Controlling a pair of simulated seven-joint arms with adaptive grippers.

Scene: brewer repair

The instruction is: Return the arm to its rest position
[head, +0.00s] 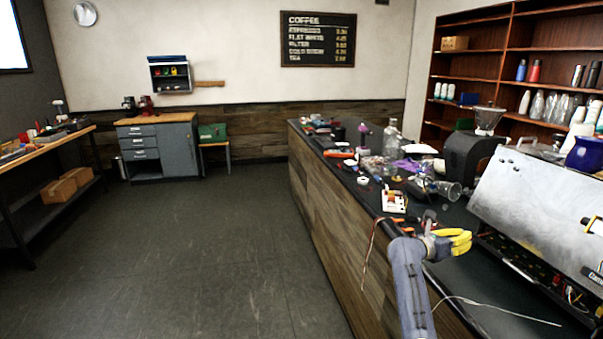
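My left gripper is not in view.
The wood-sided counter (335,235) carries many loose parts, glass bottles (391,140) and a grinder (470,150). The brewer's metal panel (540,200) stands tilted at the right, with exposed wiring below. A pale cable (490,304) lies near the arm. The floor (190,250) at left is clear.

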